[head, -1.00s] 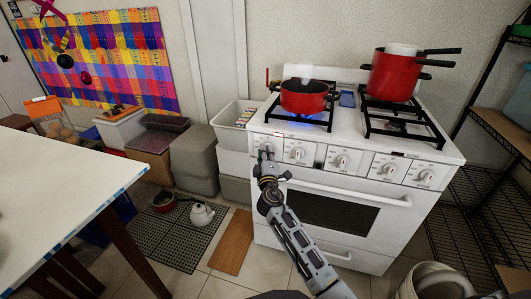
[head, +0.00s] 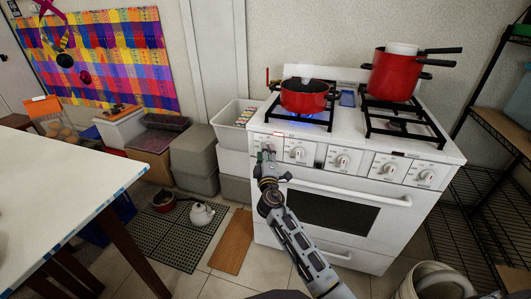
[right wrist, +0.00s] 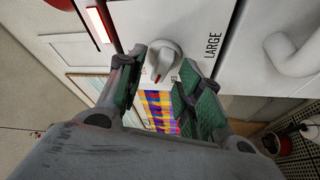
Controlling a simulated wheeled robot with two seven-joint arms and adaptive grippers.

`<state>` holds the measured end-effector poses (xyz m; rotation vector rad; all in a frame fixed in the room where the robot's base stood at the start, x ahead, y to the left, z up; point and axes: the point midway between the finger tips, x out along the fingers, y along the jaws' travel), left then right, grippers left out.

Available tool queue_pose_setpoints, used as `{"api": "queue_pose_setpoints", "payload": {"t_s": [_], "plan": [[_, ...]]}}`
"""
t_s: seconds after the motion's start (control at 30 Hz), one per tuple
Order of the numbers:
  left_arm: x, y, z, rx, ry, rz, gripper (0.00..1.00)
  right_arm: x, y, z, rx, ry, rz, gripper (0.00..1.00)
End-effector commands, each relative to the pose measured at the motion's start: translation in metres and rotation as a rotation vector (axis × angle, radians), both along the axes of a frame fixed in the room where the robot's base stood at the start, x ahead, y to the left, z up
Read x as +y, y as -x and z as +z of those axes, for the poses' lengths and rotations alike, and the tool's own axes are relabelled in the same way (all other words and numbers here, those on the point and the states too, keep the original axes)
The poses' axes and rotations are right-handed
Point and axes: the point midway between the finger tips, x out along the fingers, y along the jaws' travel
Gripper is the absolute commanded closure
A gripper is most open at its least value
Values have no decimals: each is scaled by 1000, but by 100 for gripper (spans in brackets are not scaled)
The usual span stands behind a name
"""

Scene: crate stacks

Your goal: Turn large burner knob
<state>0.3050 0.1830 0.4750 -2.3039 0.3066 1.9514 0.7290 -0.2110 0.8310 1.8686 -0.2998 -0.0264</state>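The large burner knob (right wrist: 163,58) is a white dial with a red mark, on the white stove front beside the word LARGE in the right wrist view. My right gripper (right wrist: 170,68) is open, its green-padded fingers on either side of the knob. A gap shows between the knob and at least the right finger; I cannot tell whether the left one touches. In the head view my right gripper (head: 266,156) is at the stove's leftmost knob and mostly hides it. My left gripper is not in view.
The white stove (head: 385,222) has several more knobs to the right and an oven handle (head: 350,193) below. A red pot (head: 303,96) stands over a blue flame at the left burner; stacked red pots (head: 394,78) stand at the right. A white table (head: 60,185) is at the left.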

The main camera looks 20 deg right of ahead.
Motion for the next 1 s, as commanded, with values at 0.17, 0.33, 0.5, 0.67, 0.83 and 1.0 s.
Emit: {"api": "queue_pose_setpoints", "payload": {"t_s": [0.17,0.33,0.5,0.67,0.83,1.0], "plan": [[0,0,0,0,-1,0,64,3,13,-3,1,0,0,64],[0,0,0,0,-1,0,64,7,29,-5,1,1,0,64],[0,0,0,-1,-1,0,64,11,44,-6,0,0,1,64],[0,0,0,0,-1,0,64,14,59,-8,0,1,1,64],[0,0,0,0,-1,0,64,17,75,-10,0,0,1,64],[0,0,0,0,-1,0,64,21,90,-12,-2,1,0,64]]}}
